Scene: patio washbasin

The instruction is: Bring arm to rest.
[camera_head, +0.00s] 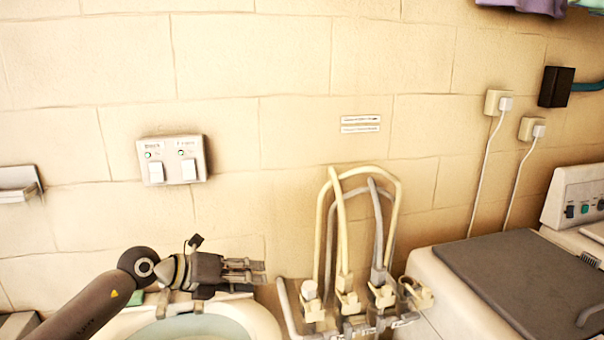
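My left arm comes in from the lower left. Its gripper (258,271) is over the rim of the white washbasin (262,320), with the fingers pointing right toward the hoses. Nothing shows held in it. The fingers are small and seen from the side, so I cannot tell how far apart they are. My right gripper is not in view.
Cream and grey hoses (341,235) with taps stand just right of the gripper. A washing machine (520,280) with a dark lid is at the right. A switch panel (172,160) and plugged sockets (498,102) are on the tiled wall. A green item (137,298) lies behind the arm.

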